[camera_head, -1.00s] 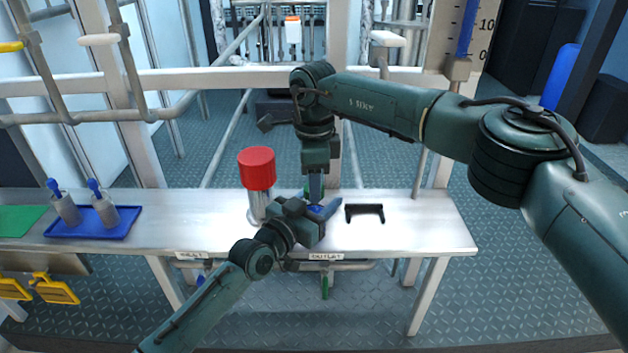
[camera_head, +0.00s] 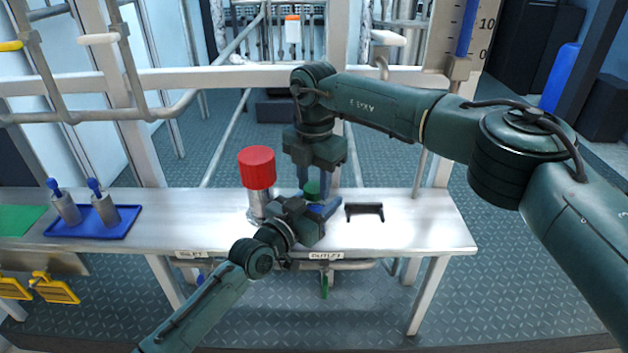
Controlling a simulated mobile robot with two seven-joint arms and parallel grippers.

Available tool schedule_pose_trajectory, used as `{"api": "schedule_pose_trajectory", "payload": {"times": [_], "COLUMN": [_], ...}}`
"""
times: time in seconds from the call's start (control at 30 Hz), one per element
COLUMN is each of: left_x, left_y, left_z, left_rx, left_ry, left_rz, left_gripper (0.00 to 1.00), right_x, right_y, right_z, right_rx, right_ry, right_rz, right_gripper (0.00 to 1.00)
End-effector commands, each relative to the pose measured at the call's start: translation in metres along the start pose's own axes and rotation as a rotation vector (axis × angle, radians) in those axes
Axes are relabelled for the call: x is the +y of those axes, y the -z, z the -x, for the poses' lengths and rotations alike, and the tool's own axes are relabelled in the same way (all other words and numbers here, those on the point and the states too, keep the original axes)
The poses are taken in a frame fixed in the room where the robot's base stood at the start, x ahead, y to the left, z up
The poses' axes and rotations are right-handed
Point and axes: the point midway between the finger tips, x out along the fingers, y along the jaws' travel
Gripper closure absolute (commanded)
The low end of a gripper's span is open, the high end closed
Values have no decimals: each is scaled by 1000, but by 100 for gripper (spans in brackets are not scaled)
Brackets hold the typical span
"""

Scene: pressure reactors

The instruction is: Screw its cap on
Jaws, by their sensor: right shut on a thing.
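A small green cap (camera_head: 312,188) shows between the finger tips of my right gripper (camera_head: 315,181), which points straight down and is shut on it. My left gripper (camera_head: 318,210) lies level just below, its blue fingers reaching right over the white bench. Whatever is between the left fingers, directly under the cap, is hidden by the gripper body, so I cannot tell whether they hold anything. I cannot see whether the cap touches something beneath it.
A metal cylinder with a red top (camera_head: 257,168) stands close left of both grippers. A black bracket (camera_head: 364,212) lies to the right on the bench (camera_head: 425,232). A blue tray (camera_head: 70,232) with two grey bottles is far left. The bench's right end is clear.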

Motion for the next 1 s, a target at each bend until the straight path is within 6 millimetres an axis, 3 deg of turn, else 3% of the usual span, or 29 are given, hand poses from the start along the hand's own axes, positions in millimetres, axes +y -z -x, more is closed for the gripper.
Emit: {"api": "schedule_pose_trajectory", "payload": {"times": [0.5,0.6,0.73,0.77,1.0], "left_x": [0,0,0,0,0], "left_y": [-1,-1,-1,-1,-1], "left_z": [0,0,0,0,0], "left_rx": [-3,-3,-3,-3,-3], "left_ry": [1,1,1,1,0], "left_rz": [0,0,0,0,0], "left_gripper": [100,100,100,100,100], "right_x": [0,0,0,0,0], "right_y": [0,0,0,0,0], "right_z": [0,0,0,0,0], "right_rx": [1,1,1,1,1], "right_ry": [-4,-4,-4,-4,-4], "right_rz": [-1145,-1297,-1283,-1282,-1281], "right_gripper": [85,85,85,64,44]}}
